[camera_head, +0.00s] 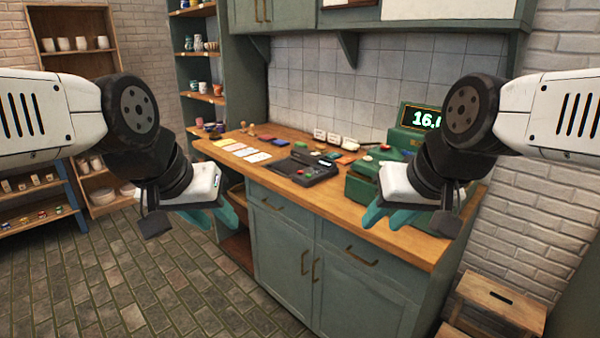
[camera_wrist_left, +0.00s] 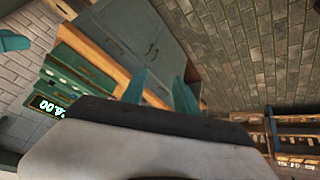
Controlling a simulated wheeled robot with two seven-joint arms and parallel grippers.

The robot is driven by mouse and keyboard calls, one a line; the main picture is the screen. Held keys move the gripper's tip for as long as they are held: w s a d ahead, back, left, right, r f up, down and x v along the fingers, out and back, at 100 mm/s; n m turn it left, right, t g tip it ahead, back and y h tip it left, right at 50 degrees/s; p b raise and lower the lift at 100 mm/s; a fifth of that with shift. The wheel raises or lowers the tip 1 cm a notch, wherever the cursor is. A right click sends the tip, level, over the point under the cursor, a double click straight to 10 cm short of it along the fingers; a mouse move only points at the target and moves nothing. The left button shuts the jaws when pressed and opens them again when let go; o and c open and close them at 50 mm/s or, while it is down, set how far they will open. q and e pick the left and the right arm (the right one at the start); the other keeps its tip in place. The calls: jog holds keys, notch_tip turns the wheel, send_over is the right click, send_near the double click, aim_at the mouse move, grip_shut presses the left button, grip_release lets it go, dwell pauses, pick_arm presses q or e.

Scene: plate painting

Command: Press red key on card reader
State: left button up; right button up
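A dark card reader (camera_head: 303,169) lies on the wooden counter in the head view, between my two grippers. Small coloured marks show on its top, with a reddish one near its front; single keys are too small to tell clearly. My left gripper (camera_head: 214,216) hangs in front of the counter's left part, with its teal fingers apart and empty. The fingers also show apart in the left wrist view (camera_wrist_left: 161,93), where I cannot make out the reader. My right gripper (camera_head: 388,216) is at the counter's right part, fingers apart, seemingly empty, in front of the green cash register.
A green cash register (camera_head: 362,184) with a lit display (camera_head: 421,117) stands right of the reader. Several cards (camera_head: 243,150) lie to its left. Small white boxes (camera_head: 327,136) stand behind. A wooden stool (camera_head: 497,300) is at the lower right.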

pick_arm(q)
grip_shut()
dwell(1.6)
